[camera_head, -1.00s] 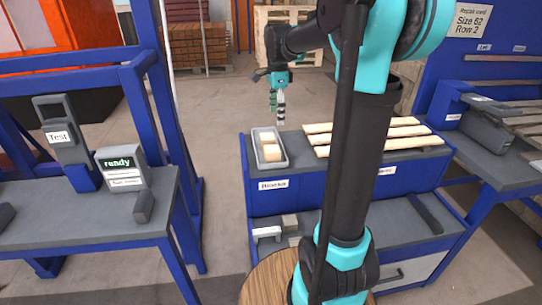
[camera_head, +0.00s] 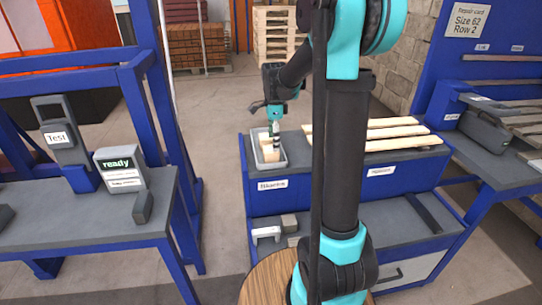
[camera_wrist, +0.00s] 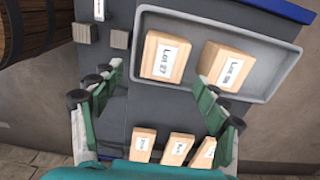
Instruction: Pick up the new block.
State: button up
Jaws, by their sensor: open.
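In the wrist view the block marked "Lot 27" (camera_wrist: 165,58) is left and another block with a lot label (camera_wrist: 226,66) is right, inside the tray (camera_wrist: 265,84). I cannot tell which is the new one. My gripper (camera_head: 275,133) is over the tray, partly covering the blocks. In the wrist view its fingers (camera_wrist: 160,100) are spread apart with nothing held between them.
Pale wooden slats (camera_head: 370,134) lie on the bench right of the tray; their labelled ends (camera_wrist: 178,148) show in the wrist view. A lower shelf holds small grey blocks (camera_head: 265,232). A left table carries a "ready" device (camera_head: 120,168).

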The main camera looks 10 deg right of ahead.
aim_at(271, 149)
jog(key=f, duration=0.3)
jog(key=a+f, duration=0.1)
jog(key=f, duration=0.1)
jog(key=shift+w, duration=0.2)
jog(key=c, duration=1.3)
jog(key=shift+r, duration=0.1)
